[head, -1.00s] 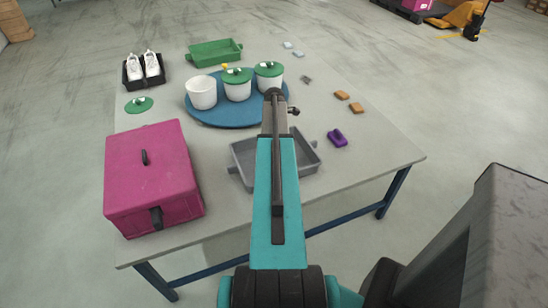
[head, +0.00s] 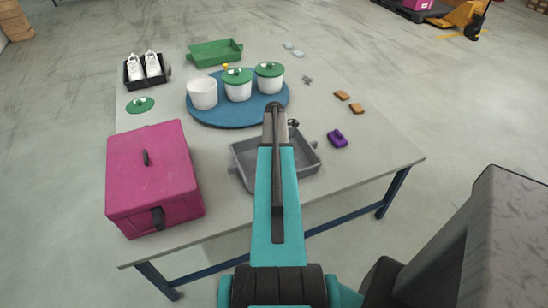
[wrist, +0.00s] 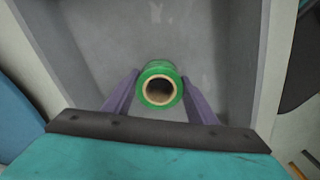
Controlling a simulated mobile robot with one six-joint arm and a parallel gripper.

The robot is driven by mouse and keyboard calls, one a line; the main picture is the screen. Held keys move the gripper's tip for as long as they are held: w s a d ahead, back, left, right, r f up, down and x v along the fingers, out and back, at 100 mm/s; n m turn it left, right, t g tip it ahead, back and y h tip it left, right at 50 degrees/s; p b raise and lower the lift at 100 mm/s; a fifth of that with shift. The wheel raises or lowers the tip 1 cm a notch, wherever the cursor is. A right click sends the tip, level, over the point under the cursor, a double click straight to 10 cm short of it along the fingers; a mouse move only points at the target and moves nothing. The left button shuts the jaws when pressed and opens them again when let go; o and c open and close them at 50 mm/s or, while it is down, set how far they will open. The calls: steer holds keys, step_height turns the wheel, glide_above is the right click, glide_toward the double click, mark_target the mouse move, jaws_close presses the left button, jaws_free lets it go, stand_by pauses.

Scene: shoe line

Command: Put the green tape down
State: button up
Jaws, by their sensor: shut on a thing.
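A roll of green tape (wrist: 159,68) with a brown core sits between the two purple fingers of my gripper (wrist: 160,95) in the wrist view. The fingers are shut on it from both sides. Behind the tape is the bare floor of the grey tray (wrist: 95,40). I cannot tell whether the tape touches the tray floor. In the head view my arm covers the middle of the grey tray (head: 243,160) and hides the tape and the fingertips.
A pink box (head: 150,185) stands left of the grey tray. A blue round board (head: 225,121) with white pots lies behind it. A purple object (head: 337,139) lies to its right. A green tray (head: 215,52) and shoe tray (head: 147,70) are at the back.

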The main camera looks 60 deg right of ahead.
steer(key=shift+f, duration=0.3)
steer(key=shift+f, duration=0.15)
steer(key=o, duration=1.1)
step_height(320, 180, up, 12)
steer(key=b, duration=0.2)
steer(key=shift+r, duration=0.2)
stand_by(0.7)
